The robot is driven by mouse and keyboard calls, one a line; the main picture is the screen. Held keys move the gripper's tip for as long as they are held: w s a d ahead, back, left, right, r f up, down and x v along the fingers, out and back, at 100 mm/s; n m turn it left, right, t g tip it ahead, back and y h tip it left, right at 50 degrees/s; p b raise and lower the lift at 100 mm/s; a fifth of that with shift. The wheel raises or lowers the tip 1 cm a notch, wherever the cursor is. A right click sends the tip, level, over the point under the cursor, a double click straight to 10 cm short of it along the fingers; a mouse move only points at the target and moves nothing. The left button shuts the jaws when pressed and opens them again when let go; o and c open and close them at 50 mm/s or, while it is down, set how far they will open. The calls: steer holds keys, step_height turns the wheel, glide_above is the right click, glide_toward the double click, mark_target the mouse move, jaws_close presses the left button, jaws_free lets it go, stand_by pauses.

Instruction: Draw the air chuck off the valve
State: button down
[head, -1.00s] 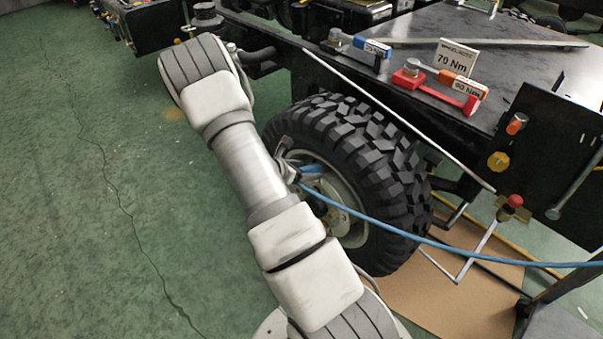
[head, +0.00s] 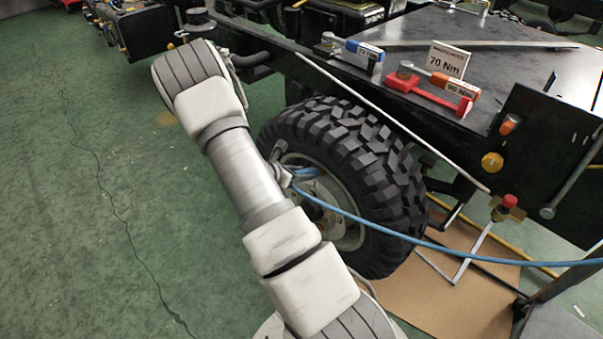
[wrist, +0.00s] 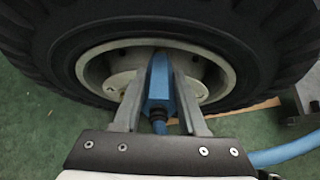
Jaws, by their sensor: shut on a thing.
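The air chuck (wrist: 159,88) is a blue body with a dark collar at its hose end. In the wrist view my gripper (wrist: 160,75) is shut on it, one finger on each side. The chuck points toward the pale wheel rim (wrist: 213,75) inside the black knobby tire (wrist: 270,30). The valve is hidden behind the chuck and fingers, so I cannot tell whether they touch. In the head view my arm hides most of my gripper; the blue hose (head: 375,222) runs from there across the tire (head: 350,150) to the right.
A black chassis deck (head: 520,45) above the tire carries torque wrenches, including a red one (head: 430,92), and a 70 Nm sign (head: 449,60). A black panel (head: 545,150) stands at right. Cardboard (head: 450,300) lies below. Green floor (head: 70,200) at left is clear.

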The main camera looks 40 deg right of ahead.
mark_target(296, 173)
steer(key=shift+a, duration=0.1)
stand_by(0.3)
steer(key=shift+p+v, duration=1.2)
steer(key=shift+v, duration=1.1)
steer(key=shift+a+r, duration=0.15)
steer(key=shift+r, duration=0.1)
steer(key=shift+p+v, duration=1.6)
steer(key=shift+v, duration=1.35)
